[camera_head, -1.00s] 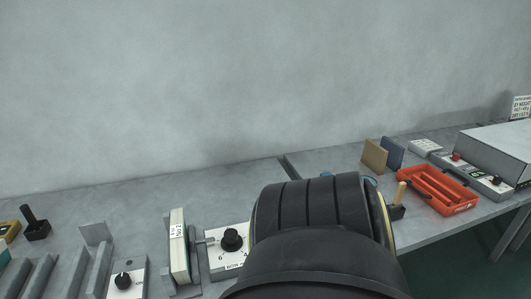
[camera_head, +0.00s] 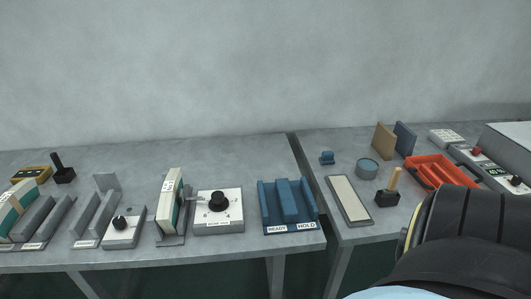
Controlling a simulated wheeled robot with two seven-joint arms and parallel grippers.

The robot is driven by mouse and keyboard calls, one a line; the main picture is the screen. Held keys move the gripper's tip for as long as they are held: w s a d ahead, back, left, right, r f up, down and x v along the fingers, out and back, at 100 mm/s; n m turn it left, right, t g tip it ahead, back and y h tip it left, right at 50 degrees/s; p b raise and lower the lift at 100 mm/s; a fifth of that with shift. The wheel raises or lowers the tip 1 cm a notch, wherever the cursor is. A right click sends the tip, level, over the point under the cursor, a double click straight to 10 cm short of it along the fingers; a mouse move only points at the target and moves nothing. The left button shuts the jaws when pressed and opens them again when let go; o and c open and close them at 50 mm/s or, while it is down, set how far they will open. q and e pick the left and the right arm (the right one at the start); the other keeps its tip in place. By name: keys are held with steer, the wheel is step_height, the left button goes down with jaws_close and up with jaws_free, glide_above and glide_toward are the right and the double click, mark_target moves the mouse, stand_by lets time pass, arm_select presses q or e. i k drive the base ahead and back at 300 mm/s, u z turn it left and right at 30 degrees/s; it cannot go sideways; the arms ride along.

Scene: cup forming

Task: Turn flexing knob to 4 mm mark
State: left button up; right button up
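A black round knob (camera_head: 219,201) sits on a white plate (camera_head: 231,222) at the middle left of the bench. The plate's marks and label are too small to read now, so I cannot tell the setting. A second black knob (camera_head: 120,223) is on a smaller white box (camera_head: 128,236) to its left. A green and white upright block (camera_head: 169,196) in a grey holder stands just left of the larger plate. A big black ribbed arm part of mine fills the lower right corner, apart from both knobs. Neither gripper shows.
A blue slotted holder (camera_head: 287,200) labelled READY and HOLD stands right of the knob plate. Further right are a pale pad (camera_head: 348,198), a wooden-handled stamp (camera_head: 390,190) and an orange tray (camera_head: 438,166). Grey slotted racks (camera_head: 95,218) stand at left. Bare bench lies behind the plate.

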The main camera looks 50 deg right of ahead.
mark_target(218, 204)
steer(key=z, duration=0.85)
steer(key=i, duration=0.4)
